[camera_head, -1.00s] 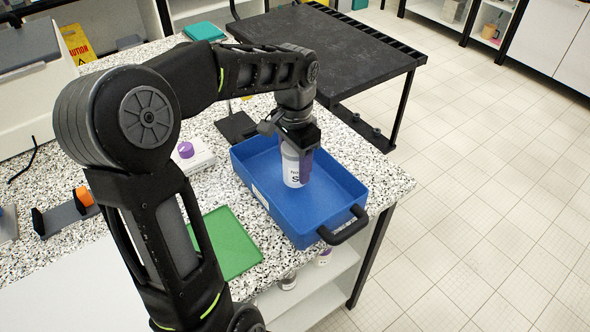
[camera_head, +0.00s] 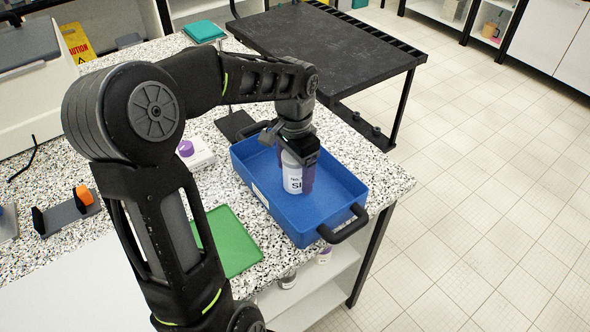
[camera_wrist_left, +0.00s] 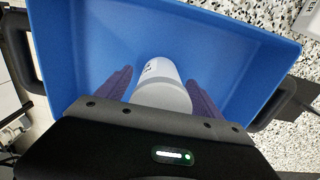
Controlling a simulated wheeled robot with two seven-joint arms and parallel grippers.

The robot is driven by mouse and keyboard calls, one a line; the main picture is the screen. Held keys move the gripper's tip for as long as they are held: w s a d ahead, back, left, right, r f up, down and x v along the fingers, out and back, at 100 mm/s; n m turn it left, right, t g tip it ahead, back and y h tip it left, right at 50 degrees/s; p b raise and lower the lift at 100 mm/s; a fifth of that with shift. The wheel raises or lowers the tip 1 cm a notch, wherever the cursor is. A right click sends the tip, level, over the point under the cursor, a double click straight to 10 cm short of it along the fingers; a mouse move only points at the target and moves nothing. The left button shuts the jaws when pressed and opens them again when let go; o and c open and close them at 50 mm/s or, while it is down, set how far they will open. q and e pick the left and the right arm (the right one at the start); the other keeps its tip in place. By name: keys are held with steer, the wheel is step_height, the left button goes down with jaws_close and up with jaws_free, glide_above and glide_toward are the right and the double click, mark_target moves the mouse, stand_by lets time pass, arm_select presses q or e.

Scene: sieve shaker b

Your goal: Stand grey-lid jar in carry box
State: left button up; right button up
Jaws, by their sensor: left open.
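The grey-lid jar (camera_head: 292,175) is white with dark lettering and stands in the blue carry box (camera_head: 318,222). In the left wrist view the jar's pale grey lid (camera_wrist_left: 163,97) and white side show between two purple fingers, inside the box walls (camera_wrist_left: 262,50). My left gripper (camera_head: 302,172) points down into the box around the jar. Its fingers (camera_wrist_left: 160,92) are open, with a small gap showing beside the jar. The jar's top is hidden by the gripper in the head view. My right gripper is not in view.
The box sits on the speckled bench (camera_head: 384,176) near its edge, its dark handle (camera_head: 345,226) at the front. A green mat (camera_head: 232,243) lies left of it. A white device with a purple knob (camera_head: 186,148) stands behind. A dark table (camera_head: 320,45) is beyond.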

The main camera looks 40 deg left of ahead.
arm_select(q)
step_height(320, 180, up, 12)
steer(key=shift+r, duration=0.2)
stand_by(0.4)
stand_by(0.8)
